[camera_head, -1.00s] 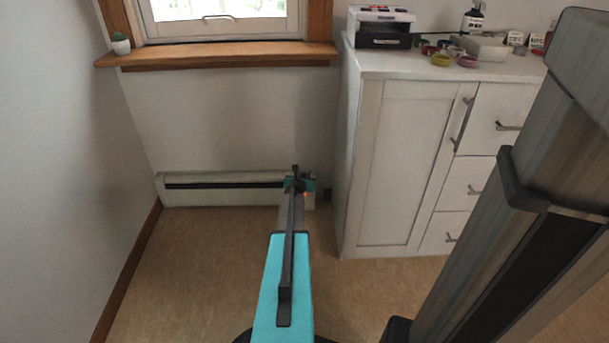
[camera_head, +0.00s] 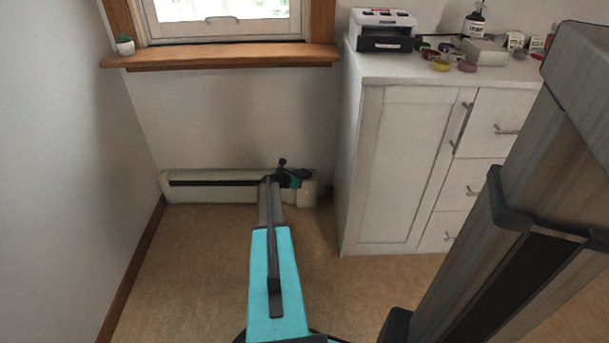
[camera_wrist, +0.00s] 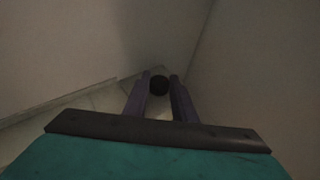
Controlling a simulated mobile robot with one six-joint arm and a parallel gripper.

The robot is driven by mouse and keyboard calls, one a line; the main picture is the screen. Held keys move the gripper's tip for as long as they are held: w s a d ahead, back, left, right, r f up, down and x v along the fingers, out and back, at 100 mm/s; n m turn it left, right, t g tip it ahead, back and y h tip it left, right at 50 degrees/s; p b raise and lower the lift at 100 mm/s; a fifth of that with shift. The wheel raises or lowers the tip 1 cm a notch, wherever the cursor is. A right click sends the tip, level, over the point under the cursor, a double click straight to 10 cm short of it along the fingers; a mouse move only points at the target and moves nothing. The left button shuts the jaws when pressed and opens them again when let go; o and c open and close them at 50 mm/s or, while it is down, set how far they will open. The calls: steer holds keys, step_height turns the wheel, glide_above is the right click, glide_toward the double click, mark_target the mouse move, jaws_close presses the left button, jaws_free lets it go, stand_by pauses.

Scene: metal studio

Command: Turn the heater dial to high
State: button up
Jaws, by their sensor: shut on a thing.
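The white baseboard heater (camera_head: 215,194) runs low along the wall under the window, with a dark slot along its front. My gripper (camera_head: 305,174) is at the heater's right end, close to the cabinet side. In the wrist view, a dark round dial (camera_wrist: 159,85) sits between the two fingertips of my gripper (camera_wrist: 160,84), which are shut on it. The dial is hidden behind my gripper in the head view. Its markings and setting cannot be read.
A white cabinet (camera_head: 400,165) stands just right of the heater's end, with a narrow gap between. On its top (camera_head: 400,74) are a printer (camera_head: 383,30), a bottle (camera_head: 474,20) and small items. A wooden windowsill (camera_head: 220,56) is above the heater. The floor (camera_head: 200,270) is clear.

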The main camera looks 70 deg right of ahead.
steer(key=shift+w+d+f+m+g+y+b, duration=0.15)
steer(key=shift+m+g+y+b, duration=0.4)
steer(key=shift+b, duration=1.35)
steer(key=shift+s+f+m+g+y+b, duration=0.15)
steer(key=shift+m+g+b, duration=0.65)
steer(key=shift+b, duration=1.05)
steer(key=shift+w+r+m+g+y+b, duration=0.15)
steer(key=shift+r+m+g+y+b, duration=0.2)
steer(key=shift+b, duration=0.8)
steer(key=o, duration=1)
steer(key=shift+w, duration=0.1)
steer(key=shift+p+v, duration=2.95)
steer(key=shift+v, duration=3.9)
steer(key=shift+f, duration=0.15)
